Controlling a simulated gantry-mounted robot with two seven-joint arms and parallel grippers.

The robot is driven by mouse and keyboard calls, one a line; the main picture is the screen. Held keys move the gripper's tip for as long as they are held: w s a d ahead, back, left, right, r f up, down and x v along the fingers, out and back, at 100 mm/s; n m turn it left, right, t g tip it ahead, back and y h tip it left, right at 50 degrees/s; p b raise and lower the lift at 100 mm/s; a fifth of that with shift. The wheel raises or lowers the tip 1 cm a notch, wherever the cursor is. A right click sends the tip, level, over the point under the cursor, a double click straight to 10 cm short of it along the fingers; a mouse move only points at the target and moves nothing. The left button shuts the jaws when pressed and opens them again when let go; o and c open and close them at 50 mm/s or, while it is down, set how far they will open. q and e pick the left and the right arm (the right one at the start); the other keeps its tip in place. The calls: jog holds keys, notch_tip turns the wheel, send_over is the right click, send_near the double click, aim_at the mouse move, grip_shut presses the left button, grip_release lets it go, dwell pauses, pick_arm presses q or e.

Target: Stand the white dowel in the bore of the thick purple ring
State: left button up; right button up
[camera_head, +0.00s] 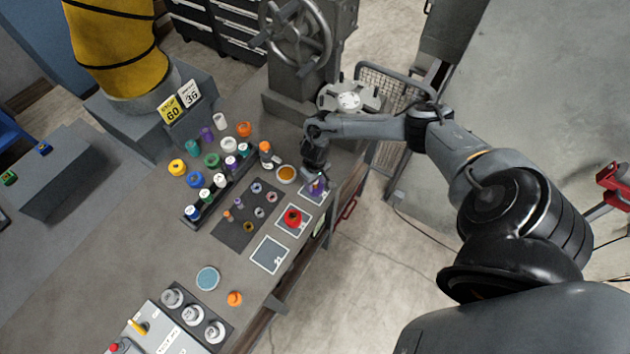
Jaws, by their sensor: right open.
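A purple piece (318,187), which looks like the thick purple ring, sits on a white-framed square at the right edge of the bench. My right gripper (316,174) is open and points down right over it, partly covering it. I cannot tell whether the fingers touch it. The white dowel cannot be made out; the gripper may hide it, and I cannot tell whether anything stands in the bore. My left gripper is not in view.
A dark mat (247,237) with several small rings and pegs lies left of the squares. A red piece (292,217) sits on the middle square; the nearest square (269,255) is empty. Colored jars, an orange-filled dish (286,174) and a handwheel press (297,35) stand behind.

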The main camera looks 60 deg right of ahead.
notch_tip(320, 180, up, 10)
jog(key=shift+f, duration=0.1)
jog(key=shift+r, duration=0.5)
jog(key=shift+s+f, duration=0.15)
jog(key=shift+s, duration=0.15)
jog(key=s+a+f+g+y+p, duration=0.1)
jog(key=s+a+f+y, duration=0.1)
jog(key=s+a+f, duration=0.35)
jog(key=s+a+f+g+y+p, duration=0.1)
jog(key=s+a+f+p, duration=0.15)
jog(key=s+a, duration=0.55)
jog(key=s+a+y, duration=0.2)
jog(key=a, duration=1.3)
jog(key=w+a+r+t+p, duration=0.1)
jog(key=w+a+r+t, duration=0.15)
jog(key=a+r, duration=0.25)
jog(key=w+a+r+t+p, duration=0.1)
jog(key=a+r+t, duration=0.2)
jog(key=a+r, duration=0.25)
jog(key=d+r+n+h, duration=0.4)
jog(key=d+r, duration=0.6)
jog(key=d, duration=0.4)
jog(key=shift+r+n+h+p, duration=0.3)
jog(key=shift+n+h, duration=0.1)
jog(key=shift+n, duration=0.3)
